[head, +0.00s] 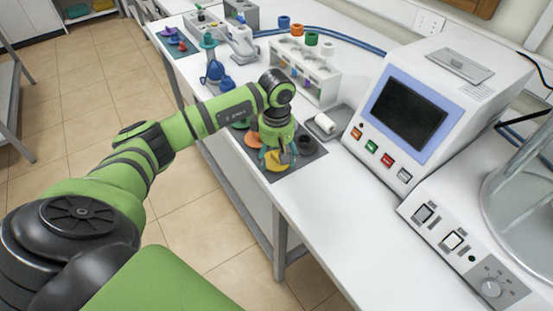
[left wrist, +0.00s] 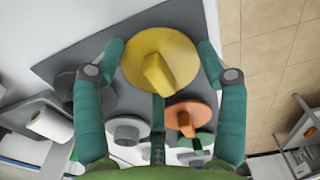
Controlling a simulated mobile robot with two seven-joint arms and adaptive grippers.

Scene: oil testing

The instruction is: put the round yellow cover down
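The round yellow cover (head: 276,164) has a raised knob and is at the near part of the dark mat (head: 307,167). In the left wrist view the yellow cover (left wrist: 180,48) fills the upper middle, knob toward the camera. My left gripper (head: 278,154) is directly above it. In the left wrist view its fingers (left wrist: 161,50) are spread wide, one on each side of the cover near its rim, not around the knob. Whether the fingertips touch the rim is hard to tell. My right gripper is in neither view.
Also on the mat are an orange cover (left wrist: 190,116), a grey cover (left wrist: 128,130), a black cover (head: 306,143) and a green one. A white roll (head: 325,123) lies beside the mat. A white tester with a screen (head: 408,112) stands to the right. The bench's front edge is close.

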